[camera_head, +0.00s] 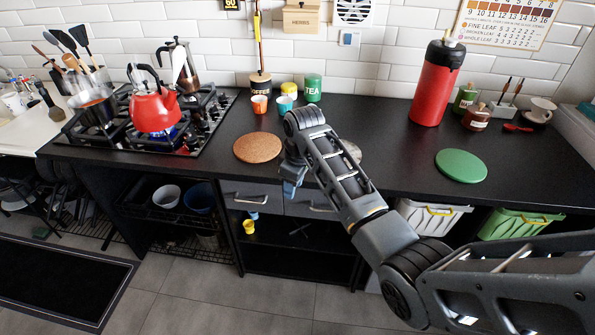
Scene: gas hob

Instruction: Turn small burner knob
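The black gas hob (212,133) sits in the counter at the left. A red kettle (153,110) stands on its front part, with a blue flame showing beneath it. The hob's knobs are too small and dark to tell apart, so I cannot pick out the small burner knob. My gripper (290,190) hangs down at the counter's front edge, right of the hob and well apart from it. It points downward near the cork mat. Its fingers are small and seen from the side, so their opening is unclear. I see nothing held in it.
A cork mat (257,148) lies between the hob and my arm. Orange (259,104) and teal (284,104) cups stand behind it. A pot (96,108) and a moka pot (185,65) are on the hob. Drawers are below.

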